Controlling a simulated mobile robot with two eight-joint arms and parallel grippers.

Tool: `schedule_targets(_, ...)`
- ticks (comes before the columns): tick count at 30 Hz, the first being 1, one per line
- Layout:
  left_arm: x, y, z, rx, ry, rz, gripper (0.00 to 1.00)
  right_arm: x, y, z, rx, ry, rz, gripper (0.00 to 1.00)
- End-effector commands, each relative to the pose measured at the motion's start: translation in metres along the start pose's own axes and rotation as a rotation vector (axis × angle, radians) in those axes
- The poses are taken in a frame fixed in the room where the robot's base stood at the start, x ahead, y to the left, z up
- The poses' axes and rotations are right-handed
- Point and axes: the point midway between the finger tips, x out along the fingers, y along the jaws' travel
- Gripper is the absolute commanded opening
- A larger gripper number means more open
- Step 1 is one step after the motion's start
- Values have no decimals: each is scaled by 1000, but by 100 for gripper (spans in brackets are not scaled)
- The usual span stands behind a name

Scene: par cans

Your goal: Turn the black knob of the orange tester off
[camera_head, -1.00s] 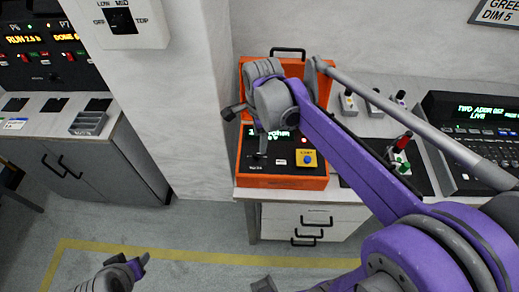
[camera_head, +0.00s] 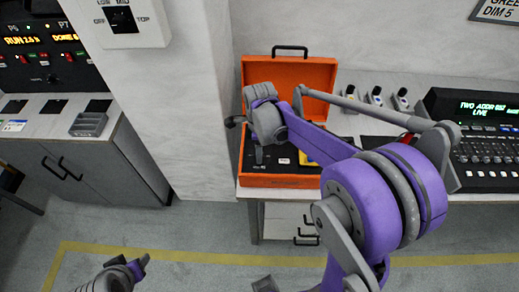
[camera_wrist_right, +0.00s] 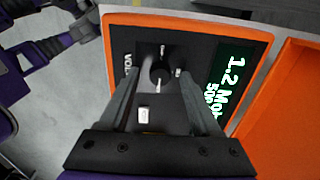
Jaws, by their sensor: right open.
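The orange tester (camera_head: 290,181) is an open orange case with a black panel on the bench. In the right wrist view its black round knob (camera_wrist_right: 160,72) has a white pointer line directed towards the bottom of the picture. A green readout (camera_wrist_right: 228,85) beside it is lit and starts "1.2 M". My right gripper (camera_wrist_right: 160,78) is open, with its fingers on either side of the knob; contact cannot be told. In the head view my right arm hides the knob and readout. My left gripper (camera_head: 137,268) is at the lower left, away from the tester; its jaws are unclear.
The tester's raised orange lid (camera_head: 318,75) stands behind the panel. A wall switch box (camera_head: 121,18) is above left. A grey cabinet (camera_head: 120,165) stands left.

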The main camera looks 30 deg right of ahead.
Motion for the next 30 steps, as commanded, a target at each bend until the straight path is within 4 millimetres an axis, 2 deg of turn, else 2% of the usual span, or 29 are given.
schedule_targets(9, 0, 0, 0, 0, 0, 0, 50, 2, 0, 0, -1, 0, 0, 63)
schedule_targets(18, 0, 0, 0, 0, 0, 0, 50, 2, 0, 0, -1, 0, 0, 9)
schedule_targets(20, 0, 0, 0, 0, 0, 0, 50, 2, 0, 0, -1, 0, 0, 0)
schedule_targets(30, 1, 0, 1, 0, -1, 0, 50, 2, 0, 0, -20, 0, 0, 0)
